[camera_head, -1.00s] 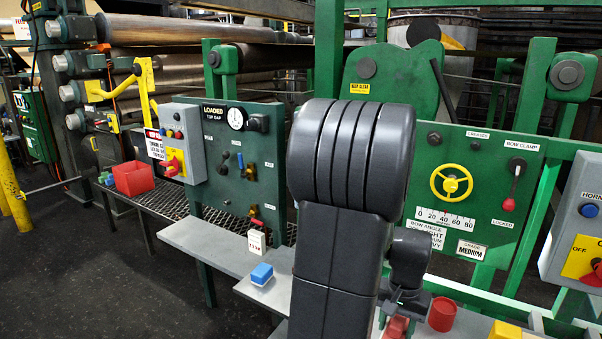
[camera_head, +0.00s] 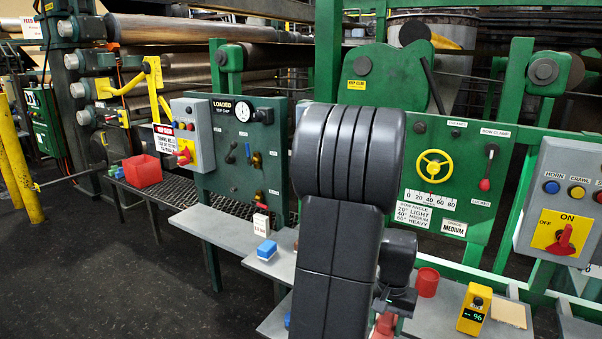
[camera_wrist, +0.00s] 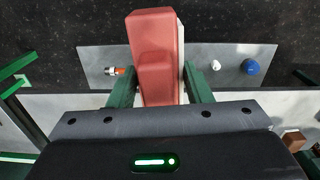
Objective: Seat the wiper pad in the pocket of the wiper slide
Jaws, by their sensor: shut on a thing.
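My gripper (camera_wrist: 152,92) is shut on a long red block (camera_wrist: 150,55) with a stepped top, held between its two green fingers in the wrist view. A pale strip shows along the block's right side. A bit of red (camera_head: 384,325) shows low beside my arm in the head view, where the gripper itself is mostly hidden. I cannot tell from its shape whether the red block is the wiper pad. The wiper slide and its pocket cannot be made out in either view.
Below the gripper lies a grey shelf (camera_wrist: 225,85) with a blue ball (camera_wrist: 250,67), a white knob (camera_wrist: 216,65) and an orange-and-silver piece (camera_wrist: 118,71). A red cup (camera_head: 427,282) and yellow meter (camera_head: 474,310) stand on the right shelf. A blue block (camera_head: 266,250) sits left.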

